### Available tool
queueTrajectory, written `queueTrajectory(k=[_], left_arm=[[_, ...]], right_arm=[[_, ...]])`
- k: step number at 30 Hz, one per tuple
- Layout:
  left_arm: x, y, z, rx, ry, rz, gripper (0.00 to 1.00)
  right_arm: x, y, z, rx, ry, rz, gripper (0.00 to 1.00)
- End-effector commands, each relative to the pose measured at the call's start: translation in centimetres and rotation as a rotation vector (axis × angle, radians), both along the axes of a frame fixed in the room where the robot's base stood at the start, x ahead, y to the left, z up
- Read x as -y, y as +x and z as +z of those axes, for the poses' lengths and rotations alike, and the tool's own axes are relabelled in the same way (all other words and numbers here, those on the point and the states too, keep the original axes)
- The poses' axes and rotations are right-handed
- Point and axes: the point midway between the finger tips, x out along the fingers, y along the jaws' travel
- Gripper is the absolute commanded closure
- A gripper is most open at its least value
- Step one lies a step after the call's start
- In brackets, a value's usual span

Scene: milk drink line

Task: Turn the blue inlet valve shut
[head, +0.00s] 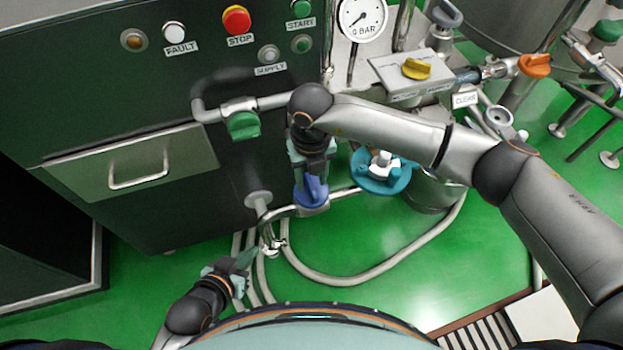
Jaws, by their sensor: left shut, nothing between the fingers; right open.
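The blue inlet valve (313,193) is on a metal pipe at the middle of the view, low in front of the dark cabinet. Its handle points up toward my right gripper. My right gripper (311,172) comes down from above, open, with its fingers close to the handle. Its own wrist partly hides the fingers, and I cannot tell whether they touch the handle. My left gripper (246,258) is shut and empty, lower left of the valve, near the hoses.
A green valve (243,124) is on a pipe left of my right wrist. A teal handwheel (381,171) stands right of the blue valve. A yellow knob (416,69) and an orange handle (534,65) are farther right. Hoses (345,280) loop over the green floor.

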Motion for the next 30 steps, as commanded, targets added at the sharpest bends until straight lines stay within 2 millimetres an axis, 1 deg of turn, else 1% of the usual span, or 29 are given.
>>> queueTrajectory(k=[1, 9, 12, 15, 20, 30], left_arm=[[0.0, 0.0, 0.2, 0.000, -0.001, 0.001, 1.00], [0.0, -0.1, 0.4, -0.002, -0.001, 0.001, 1.00], [0.1, -0.1, 0.4, -0.005, -0.002, 0.001, 1.00], [0.1, 0.0, 0.5, -0.004, -0.001, 0.000, 1.00], [0.1, 0.1, 0.6, 0.001, -0.003, -0.001, 1.00], [0.2, 0.3, 0.7, 0.005, -0.003, -0.001, 1.00]], right_arm=[[0.0, 0.1, 1.2, 0.004, 0.002, 0.001, 0.54], [0.0, 0.1, 7.0, 0.004, 0.001, -0.001, 0.54], [0.0, 0.1, 8.8, 0.004, 0.001, 0.000, 0.54], [0.0, 0.1, 9.9, 0.003, 0.001, -0.002, 0.54], [0.0, 0.0, 10.8, 0.000, 0.000, -0.002, 0.54], [0.0, 0.0, 10.8, 0.000, 0.000, -0.002, 0.54]])
